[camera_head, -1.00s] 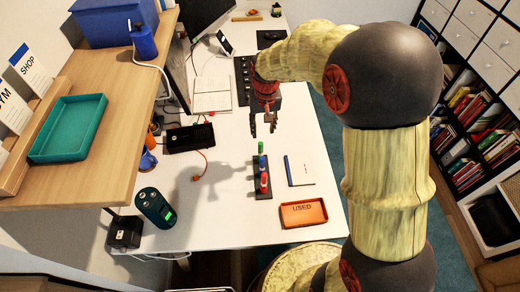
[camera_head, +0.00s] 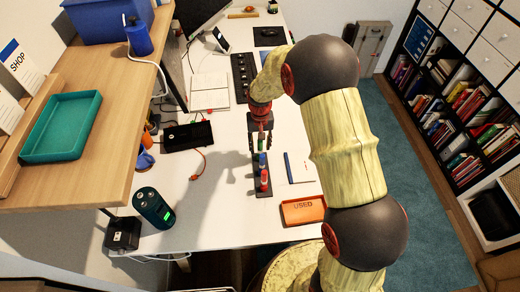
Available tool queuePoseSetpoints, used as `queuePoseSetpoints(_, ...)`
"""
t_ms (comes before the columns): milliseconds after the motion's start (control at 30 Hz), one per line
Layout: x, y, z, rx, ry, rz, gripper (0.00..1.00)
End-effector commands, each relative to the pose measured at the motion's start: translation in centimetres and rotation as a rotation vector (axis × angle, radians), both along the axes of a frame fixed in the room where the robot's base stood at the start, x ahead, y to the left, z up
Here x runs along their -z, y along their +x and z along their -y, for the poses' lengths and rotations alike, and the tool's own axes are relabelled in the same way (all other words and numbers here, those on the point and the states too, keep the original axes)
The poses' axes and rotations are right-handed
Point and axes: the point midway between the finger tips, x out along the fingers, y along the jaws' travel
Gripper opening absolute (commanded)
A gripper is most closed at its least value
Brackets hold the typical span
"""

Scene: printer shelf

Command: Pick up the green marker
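A dark marker holder (camera_head: 265,190) stands on the white desk with markers upright in a row. The green marker (camera_head: 261,144) is at the far end, a blue one (camera_head: 262,159) is in the middle and a red one (camera_head: 264,177) is nearest. My gripper (camera_head: 260,143) points down over the far end of the holder. Its dark fingers are apart, one to the left and one to the right of the green marker. Whether they touch it is too small to tell. The gripper body hides the desk behind it.
An orange tray marked USED (camera_head: 303,210) lies right of the holder, with a notebook (camera_head: 300,168) behind it. A black device (camera_head: 188,136) with an orange cable is to the left. A keyboard (camera_head: 244,82) lies behind. A wooden shelf (camera_head: 110,150) overhangs the left side.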

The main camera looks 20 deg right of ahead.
Motion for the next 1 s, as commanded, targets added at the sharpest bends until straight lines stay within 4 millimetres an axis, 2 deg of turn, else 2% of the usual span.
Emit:
queuePoseSetpoints(33, 1.02, -0.01, 0.00, 0.000, 0.000, -0.002, 0.37)
queuePoseSetpoints(100, 1.73, 0.00, 0.00, 0.000, 0.000, -0.002, 0.37)
queuePoseSetpoints(367, 1.89, 0.07, -0.01, 0.000, 0.000, 0.001, 0.37)
queuePoseSetpoints(1000, 1.87, 0.05, -0.01, 0.000, 0.000, 0.000, 0.01)
